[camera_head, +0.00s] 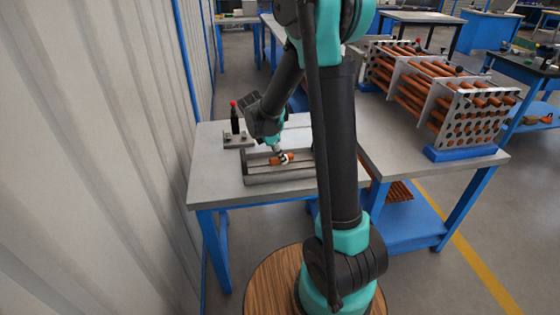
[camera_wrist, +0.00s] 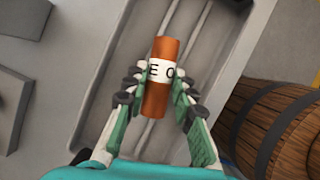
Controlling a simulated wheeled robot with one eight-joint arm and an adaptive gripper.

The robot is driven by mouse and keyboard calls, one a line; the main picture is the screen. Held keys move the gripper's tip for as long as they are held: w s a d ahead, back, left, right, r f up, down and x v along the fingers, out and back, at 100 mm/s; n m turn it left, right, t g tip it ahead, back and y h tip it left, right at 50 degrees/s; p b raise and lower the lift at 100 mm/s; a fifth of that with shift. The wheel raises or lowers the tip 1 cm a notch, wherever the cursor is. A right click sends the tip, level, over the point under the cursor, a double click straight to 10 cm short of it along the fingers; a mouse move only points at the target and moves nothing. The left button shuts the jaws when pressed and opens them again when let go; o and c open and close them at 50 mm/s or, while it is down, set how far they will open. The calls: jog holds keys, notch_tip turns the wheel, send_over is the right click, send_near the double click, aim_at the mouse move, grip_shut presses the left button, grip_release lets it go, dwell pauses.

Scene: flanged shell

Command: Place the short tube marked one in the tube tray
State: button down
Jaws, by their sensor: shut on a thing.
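The short tube (camera_wrist: 157,97) is copper-orange with a white band; the letters "E O" show on the band in the wrist view. My gripper (camera_wrist: 160,85) is shut on it, one finger on each side of the tube near the band. The tube also shows in the head view (camera_head: 287,157), low at the tray. The tube tray (camera_head: 280,179) is a grey, shallow box on the near table; its floor and side wall show behind the tube in the wrist view (camera_wrist: 226,62). I cannot tell whether the tube touches the tray floor.
A small fixture with a black, red-topped bottle-like thing (camera_head: 235,122) stands behind and left of the tray. A large rack of copper tubes (camera_head: 440,95) stands on the right table. The front left of the near table (camera_head: 215,185) is bare. A corrugated wall (camera_head: 90,150) is at left.

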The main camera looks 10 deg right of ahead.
jog(key=shift+f, duration=1)
jog(key=c, duration=1.3)
grip_release()
jog(key=shift+f, duration=0.1)
jog(key=shift+o, duration=0.2)
jog(key=v, duration=1.2)
jog(key=s+d+f+m+t+y, duration=0.1)
jog(key=s+d+f+m, duration=0.3)
jog(key=s+m, duration=0.6)
jog(key=s+d+f+m+t+y, duration=0.2)
jog(key=s+d+f+m+y, duration=0.1)
jog(key=s+m, duration=0.7)
jog(key=shift+s+d+f+m, duration=0.35)
jog(key=shift+d+f+m, duration=0.05)
jog(key=shift+d+f, duration=0.25)
